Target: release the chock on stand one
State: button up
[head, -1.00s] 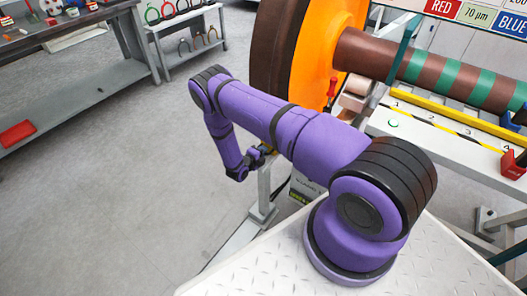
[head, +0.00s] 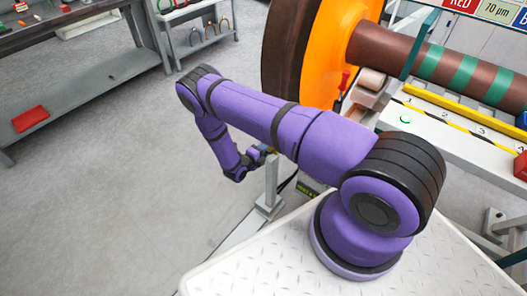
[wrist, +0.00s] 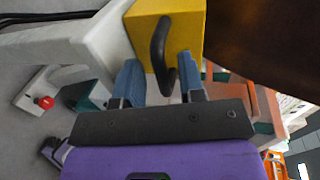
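A yellow block with a curved black handle, apparently the chock (wrist: 188,28), is at the top centre of the wrist view beside a pale stand part (wrist: 85,40). My gripper (wrist: 160,85) has two blue fingers spread well apart. The lower end of the black handle (wrist: 159,45) shows between them, with gaps on both sides, so it is not gripped. In the head view my gripper (head: 255,157) is low at a grey post (head: 271,185), left of the orange wheel (head: 325,50). The chock is mostly hidden there.
A brown axle (head: 440,65) with green bands runs right from the wheel over a white numbered beam (head: 425,120). A dark brown surface (wrist: 260,35) is close on the right in the wrist view. A workbench (head: 90,75) stands at the left; the floor between is clear.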

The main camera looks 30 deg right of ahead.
jog(key=v, duration=1)
jog(key=shift+s+a, duration=0.2)
jog(key=shift+a, duration=0.2)
jog(key=shift+w+r, duration=0.1)
